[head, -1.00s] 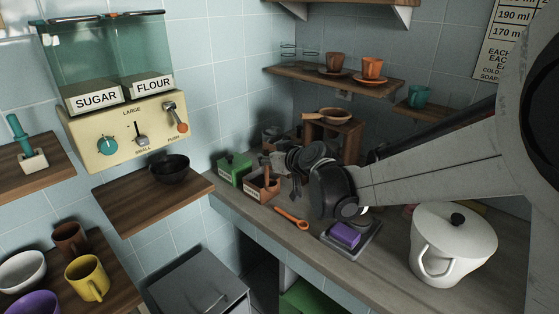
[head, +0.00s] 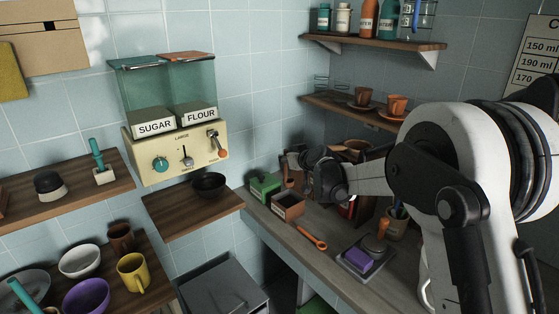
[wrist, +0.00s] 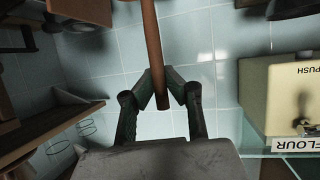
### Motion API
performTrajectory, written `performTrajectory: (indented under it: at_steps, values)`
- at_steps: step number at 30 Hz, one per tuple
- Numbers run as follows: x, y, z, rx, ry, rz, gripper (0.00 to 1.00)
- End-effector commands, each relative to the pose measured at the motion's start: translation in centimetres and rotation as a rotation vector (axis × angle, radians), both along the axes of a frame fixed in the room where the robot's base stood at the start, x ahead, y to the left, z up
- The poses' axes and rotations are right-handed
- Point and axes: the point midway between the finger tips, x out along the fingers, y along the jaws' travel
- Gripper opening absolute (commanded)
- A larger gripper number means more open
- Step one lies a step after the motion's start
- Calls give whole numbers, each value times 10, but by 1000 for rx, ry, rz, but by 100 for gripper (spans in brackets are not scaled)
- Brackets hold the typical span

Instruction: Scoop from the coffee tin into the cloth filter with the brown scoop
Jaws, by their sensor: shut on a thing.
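My gripper (head: 299,161) is above and just behind the open brown box (head: 288,207) with a pale label, which looks like the coffee tin; its label is too small to read. In the wrist view my gripper (wrist: 160,84) is shut on a long brown handle (wrist: 152,45), the brown scoop's. In the head view the scoop (head: 287,174) hangs upright beside the fingers, over or behind the box; I cannot tell whether its end is inside. The cloth filter (head: 356,145) seems to be on the wooden stand, mostly hidden behind my arm.
A green box (head: 265,184) stands left of the brown box. An orange spoon (head: 312,237) lies in front on the counter. A scale (head: 348,266) carries a purple block (head: 359,259). A dark bowl (head: 209,184) sits on the shelf under the sugar and flour dispenser (head: 178,150).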

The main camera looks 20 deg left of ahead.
Motion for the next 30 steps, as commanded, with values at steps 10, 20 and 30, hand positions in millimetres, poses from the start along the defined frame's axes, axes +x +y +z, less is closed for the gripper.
performTrajectory:
  at_steps: [10, 20, 30]
  values:
    - [12, -1, -5, 0, 0, -9, 0]
    - [12, -1, -26, 0, 0, -8, 0]
    - [11, -1, -52, 0, 0, -8, 0]
